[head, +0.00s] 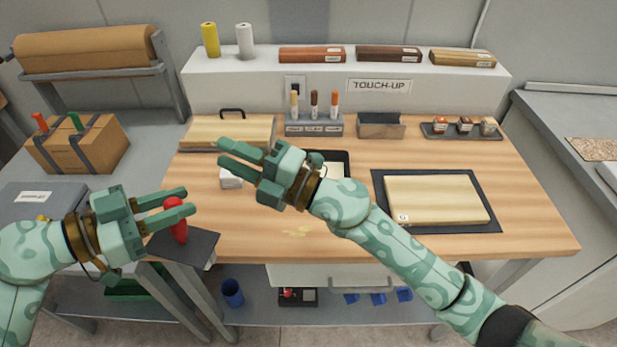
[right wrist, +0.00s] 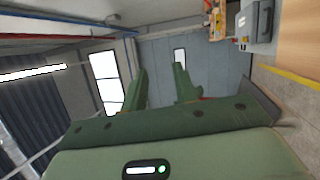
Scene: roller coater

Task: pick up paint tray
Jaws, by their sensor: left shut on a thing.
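A black tray (head: 347,164) with a pale inside, likely the paint tray, lies on the wooden bench; my right gripper and forearm hide much of it. My right gripper (head: 222,153) is above the bench, left of this tray, with its fingers pointing left. In the right wrist view its fingers (right wrist: 160,88) are apart with nothing between them. My left gripper (head: 188,202) is shut on a red handle (head: 179,232) at the bench's left front corner. A flat dark plate (head: 200,246) shows below the handle; I cannot tell whether they are joined.
A pale board (head: 440,197) lies on a black mat (head: 485,226) at the right. Markers in a holder (head: 314,126), a metal box (head: 381,127) and small jars on a tray (head: 440,134) line the back. A white block (head: 231,179) sits below my right gripper. The front middle is mostly clear.

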